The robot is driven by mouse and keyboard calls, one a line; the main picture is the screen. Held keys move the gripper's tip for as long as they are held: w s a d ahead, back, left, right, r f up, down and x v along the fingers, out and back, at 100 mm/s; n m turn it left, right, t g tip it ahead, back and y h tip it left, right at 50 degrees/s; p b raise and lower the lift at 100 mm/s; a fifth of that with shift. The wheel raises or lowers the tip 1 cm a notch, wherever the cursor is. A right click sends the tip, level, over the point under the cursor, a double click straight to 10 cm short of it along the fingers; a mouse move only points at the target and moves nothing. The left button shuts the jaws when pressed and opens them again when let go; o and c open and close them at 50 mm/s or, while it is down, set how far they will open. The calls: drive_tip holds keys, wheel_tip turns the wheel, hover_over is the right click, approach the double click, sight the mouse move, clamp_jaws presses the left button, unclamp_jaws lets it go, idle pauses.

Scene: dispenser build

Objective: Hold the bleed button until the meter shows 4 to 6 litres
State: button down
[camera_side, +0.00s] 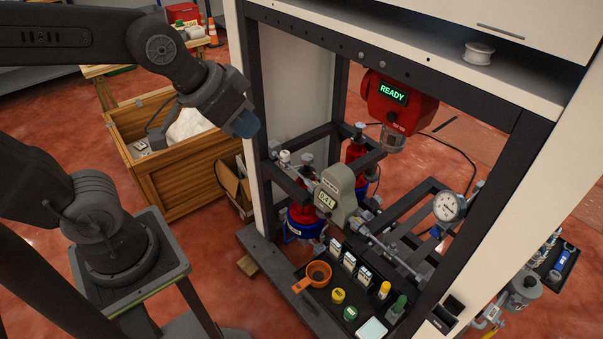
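A grey-beige meter-like housing (338,197) stands among the pipework inside the dark frame. Its small display seems to show characters ending in L, but I cannot read the value surely. I cannot single out the bleed button. A round white dial gauge (447,207) sits on the pipework to the right; its reading is too small to tell. My gripper (243,123) hangs at the upper left, outside the frame's left post, well apart from the housing. Its tip looks bluish, and its fingers are not clear enough to show whether they are open or shut.
A red unit (392,103) reading READY hangs at the top of the frame. Red bottles (303,215) stand behind the pipes. A wooden crate (180,170) stands left.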

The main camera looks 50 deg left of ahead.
drive_tip(key=shift+g+y, duration=0.4)
drive_tip(key=shift+g, duration=0.2)
drive_tip(key=s, duration=0.1)
drive_tip(key=s+a, duration=0.1)
drive_tip(key=s, duration=0.1)
drive_tip(key=s+a, duration=0.1)
drive_tip(key=s, duration=0.1)
drive_tip(key=shift+a+f, duration=0.1)
drive_tip(key=shift+f, duration=0.25)
drive_tip(key=shift+w, duration=0.1)
drive_tip(key=w+d+f+t+h, duration=0.25)
drive_tip(key=w+d, duration=0.55)
drive_tip(key=w, duration=0.4)
drive_tip(key=w+d+f+t+h, duration=0.1)
drive_tip(key=w+d+f+t, duration=0.25)
drive_tip(key=w+d, duration=0.7)
drive_tip(key=w+d+f+n+t, duration=0.1)
drive_tip(key=w+d+f, duration=0.25)
drive_tip(key=f, duration=0.25)
drive_tip(key=t+y, duration=0.3)
approach(434, 234)
wheel_tip(434, 234, up, 4)
drive_tip(key=w, duration=0.1)
drive_tip(key=s+f+t, duration=0.2)
drive_tip(key=s+f, duration=0.1)
drive_tip(key=f, duration=0.3)
drive_tip(key=shift+m+y, duration=0.25)
drive_tip(key=shift+m, duration=0.05)
drive_tip(key=shift+w+d, duration=0.15)
drive_tip(key=shift+w, duration=3.95)
